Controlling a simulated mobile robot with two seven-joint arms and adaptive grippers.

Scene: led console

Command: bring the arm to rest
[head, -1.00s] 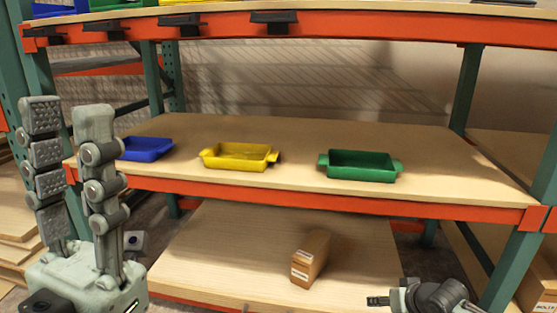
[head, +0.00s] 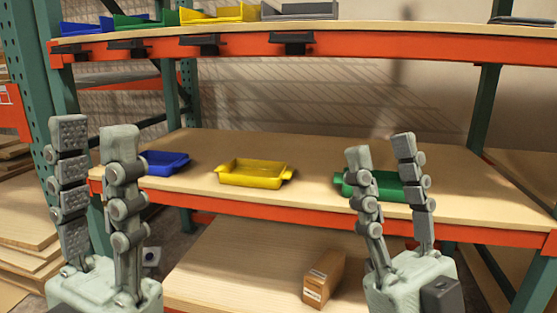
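My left gripper (head: 96,125) stands upright at the left of the head view, its two fingers apart with nothing between them. My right gripper (head: 381,145) stands upright at the right of centre, also with its fingers apart and nothing between them. Its fingers overlap the green tray (head: 388,187) in the picture and hide part of it. Whether they touch the tray cannot be told for certain, but they look nearer to me than the shelf.
A blue tray (head: 165,163), a yellow tray (head: 252,174) and the green tray sit on the middle shelf (head: 310,165). A cardboard box (head: 324,278) stands on the bottom board. More trays line the upper shelf (head: 400,32). Green uprights and orange beams frame the shelves.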

